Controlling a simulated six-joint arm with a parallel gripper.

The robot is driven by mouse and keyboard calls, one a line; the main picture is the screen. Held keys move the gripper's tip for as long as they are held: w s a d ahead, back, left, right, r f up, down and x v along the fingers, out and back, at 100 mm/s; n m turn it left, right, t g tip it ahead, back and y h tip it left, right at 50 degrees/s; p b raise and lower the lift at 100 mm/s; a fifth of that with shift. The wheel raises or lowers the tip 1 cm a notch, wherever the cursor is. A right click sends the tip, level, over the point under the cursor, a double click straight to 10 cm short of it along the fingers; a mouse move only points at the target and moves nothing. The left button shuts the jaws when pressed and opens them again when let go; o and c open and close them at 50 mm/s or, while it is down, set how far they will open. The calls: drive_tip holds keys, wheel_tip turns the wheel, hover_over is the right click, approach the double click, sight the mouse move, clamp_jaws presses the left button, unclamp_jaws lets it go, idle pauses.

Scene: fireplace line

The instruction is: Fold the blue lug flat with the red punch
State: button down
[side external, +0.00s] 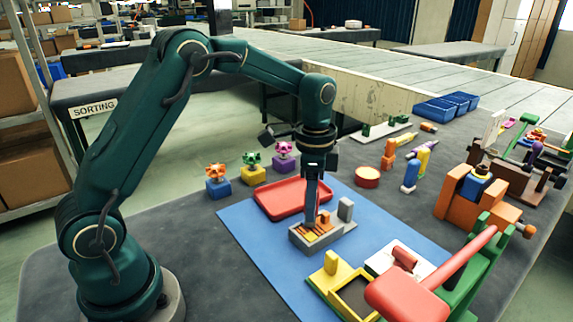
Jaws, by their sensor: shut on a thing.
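My gripper (313,212) points straight down, its tip low at a grey fixture block (338,237) on the blue mat. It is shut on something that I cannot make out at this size. Orange and yellow parts (318,233) sit in the fixture around the fingertips, and a grey upright post (345,209) stands at its right end. I cannot pick out the blue lug; the fingers may cover it. I cannot identify the red punch for sure. A short red cylinder (404,257) lies on a white block (392,265) to the right.
A red tray (293,213) lies just behind the fixture. A large red lever (408,300) on a green frame (492,245) and a yellow-and-black box (345,291) crowd the front right. An orange vise (465,195) stands farther right. The blue mat (262,254) is bare left of the fixture.

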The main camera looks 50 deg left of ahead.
idle(0.3)
drive_tip(key=shift+r, duration=2.55)
